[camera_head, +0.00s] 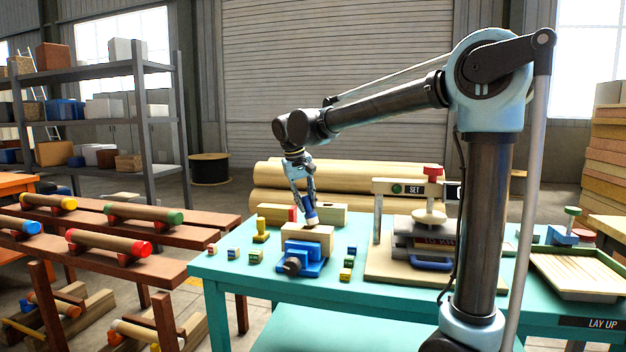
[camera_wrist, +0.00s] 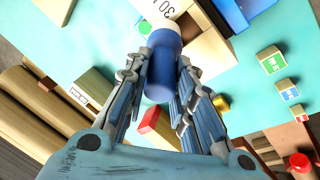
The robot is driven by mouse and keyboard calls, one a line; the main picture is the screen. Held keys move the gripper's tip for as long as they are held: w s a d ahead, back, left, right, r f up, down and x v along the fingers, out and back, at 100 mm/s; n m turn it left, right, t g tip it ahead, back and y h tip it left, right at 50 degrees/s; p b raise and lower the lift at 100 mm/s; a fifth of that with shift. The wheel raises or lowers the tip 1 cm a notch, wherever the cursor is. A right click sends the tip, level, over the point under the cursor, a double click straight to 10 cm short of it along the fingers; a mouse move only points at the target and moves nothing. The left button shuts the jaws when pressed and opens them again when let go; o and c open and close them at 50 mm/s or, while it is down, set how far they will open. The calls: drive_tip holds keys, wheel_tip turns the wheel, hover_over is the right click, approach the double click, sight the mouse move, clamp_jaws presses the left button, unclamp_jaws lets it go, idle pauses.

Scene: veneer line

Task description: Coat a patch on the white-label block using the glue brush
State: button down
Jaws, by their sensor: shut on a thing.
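My gripper (camera_head: 309,194) is shut on the blue-handled glue brush (camera_head: 310,213), which points down at a pale wooden block (camera_head: 310,234). The block sits in a blue vise (camera_head: 303,260) on the teal table. In the wrist view the fingers (camera_wrist: 162,60) close around the blue brush handle (camera_wrist: 162,75), with a white part at its far end. That end lies over a white printed surface; I cannot tell whether the bristles touch it. Another wooden block (camera_wrist: 88,92) in the wrist view has a small white label.
Small coloured cubes (camera_head: 255,256) and a yellow piece (camera_head: 261,231) lie left of the vise. A press with a SET sign (camera_head: 412,189) stands right, and a slatted tray (camera_head: 580,272) at far right. Large rolls (camera_head: 270,175) lie behind. The front table strip is clear.

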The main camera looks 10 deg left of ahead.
drive_tip(key=shift+a, duration=1)
drive_tip(key=shift+d, duration=0.5)
drive_tip(key=shift+s+d, duration=0.15)
drive_tip(key=shift+d, duration=1.4)
drive_tip(key=shift+d+r, duration=0.15)
drive_tip(key=shift+r, duration=3.8)
drive_tip(key=shift+s+a+f+t, duration=0.2)
drive_tip(key=shift+s+a+t, duration=0.1)
drive_tip(key=shift+s+a, duration=0.25)
drive_tip(key=shift+s+a+f+t, duration=0.15)
drive_tip(key=shift+s+a+t, duration=0.2)
drive_tip(key=shift+s, duration=0.25)
